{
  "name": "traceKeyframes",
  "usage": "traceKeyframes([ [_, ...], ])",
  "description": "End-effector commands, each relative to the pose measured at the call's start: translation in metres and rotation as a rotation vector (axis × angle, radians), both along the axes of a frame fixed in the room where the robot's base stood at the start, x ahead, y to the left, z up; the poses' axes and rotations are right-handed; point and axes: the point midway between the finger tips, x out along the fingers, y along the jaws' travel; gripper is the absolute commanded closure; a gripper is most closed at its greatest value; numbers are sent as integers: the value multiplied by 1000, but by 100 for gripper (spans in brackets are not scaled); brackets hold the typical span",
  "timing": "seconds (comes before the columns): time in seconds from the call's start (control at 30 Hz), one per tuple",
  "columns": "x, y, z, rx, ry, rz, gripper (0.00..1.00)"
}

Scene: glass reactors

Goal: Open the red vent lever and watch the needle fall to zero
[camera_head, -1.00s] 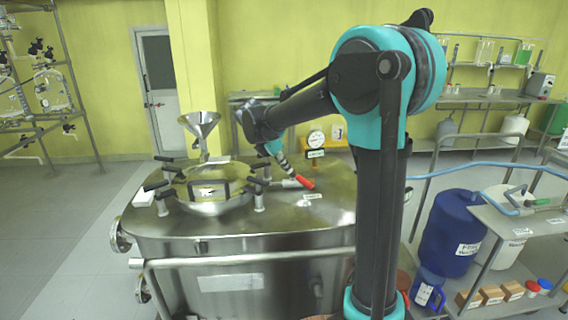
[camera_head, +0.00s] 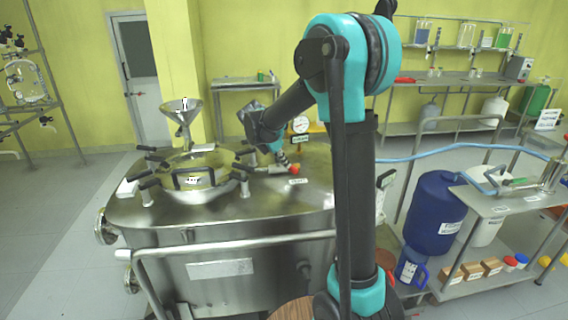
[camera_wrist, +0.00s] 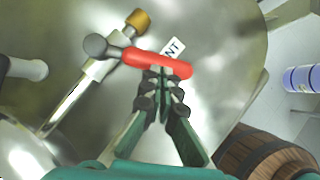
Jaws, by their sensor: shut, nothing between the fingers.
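The red vent lever (camera_wrist: 157,64) lies across the upper middle of the wrist view, on a metal valve fitting (camera_wrist: 97,47). In the head view only a short red piece of the lever (camera_head: 295,169) shows. My gripper (camera_wrist: 160,76) is shut and empty, its fingertips at the lever's near side, seemingly touching it. In the head view my gripper (camera_head: 285,161) is low over the vessel lid beside the lever. The round white gauge (camera_head: 300,124) stands behind it; its needle is too small to read.
The steel vessel lid (camera_head: 250,205) carries a manway ring (camera_head: 200,190) with several black-handled clamps and a funnel (camera_head: 183,112). A rail (camera_head: 240,244) runs along its front. A blue drum (camera_head: 436,215) and cart stand right. A wooden barrel (camera_wrist: 262,155) shows in the wrist view.

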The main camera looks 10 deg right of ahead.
Motion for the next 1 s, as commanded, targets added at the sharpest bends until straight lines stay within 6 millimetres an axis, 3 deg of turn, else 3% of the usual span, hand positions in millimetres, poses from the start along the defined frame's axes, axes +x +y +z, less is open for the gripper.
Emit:
traceKeyframes([
  [1.0, 0, -4, 0, 0, 0, 59, 100],
])
